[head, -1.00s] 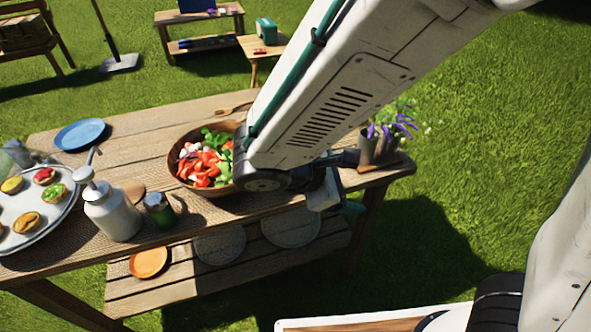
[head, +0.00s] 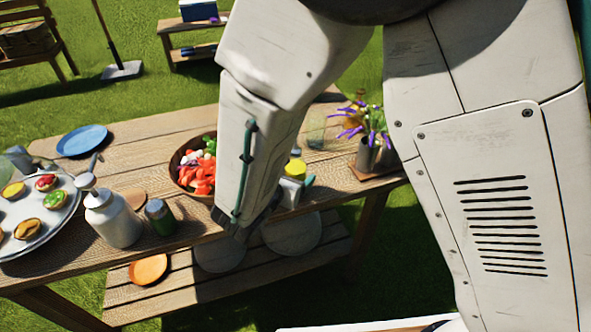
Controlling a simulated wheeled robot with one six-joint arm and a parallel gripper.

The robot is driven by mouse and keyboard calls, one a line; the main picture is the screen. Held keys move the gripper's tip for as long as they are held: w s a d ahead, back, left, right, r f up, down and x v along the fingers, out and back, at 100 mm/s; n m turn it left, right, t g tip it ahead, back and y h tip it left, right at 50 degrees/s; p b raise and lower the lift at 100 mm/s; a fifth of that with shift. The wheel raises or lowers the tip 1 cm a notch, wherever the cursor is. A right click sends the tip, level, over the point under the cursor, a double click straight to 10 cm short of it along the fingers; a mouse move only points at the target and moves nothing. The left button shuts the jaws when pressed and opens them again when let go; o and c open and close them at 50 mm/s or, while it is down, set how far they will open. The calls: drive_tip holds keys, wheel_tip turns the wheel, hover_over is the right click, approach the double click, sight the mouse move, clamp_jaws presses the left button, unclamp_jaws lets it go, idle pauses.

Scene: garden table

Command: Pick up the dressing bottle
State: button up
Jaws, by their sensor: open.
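My gripper is open and close in front of the yellow top. I cannot tell whether they touch or whether anything is between the fingers, as the fingertips do not show clearly.
My arm covers much of the middle and right. The salad bowl (head: 181,172) is just left of it. A clear glass (head: 317,130) and a flower pot (head: 367,155) stand right. A tray of tarts (head: 62,222) and a blue plate (head: 82,140) are left. Plates lie on the lower shelf.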

sight(298, 168)
drive_tip(key=x, duration=0.5)
drive_tip(key=shift+w, duration=0.1)
drive_tip(key=c, duration=1.3)
drive_tip(key=shift+a+r, duration=0.1)
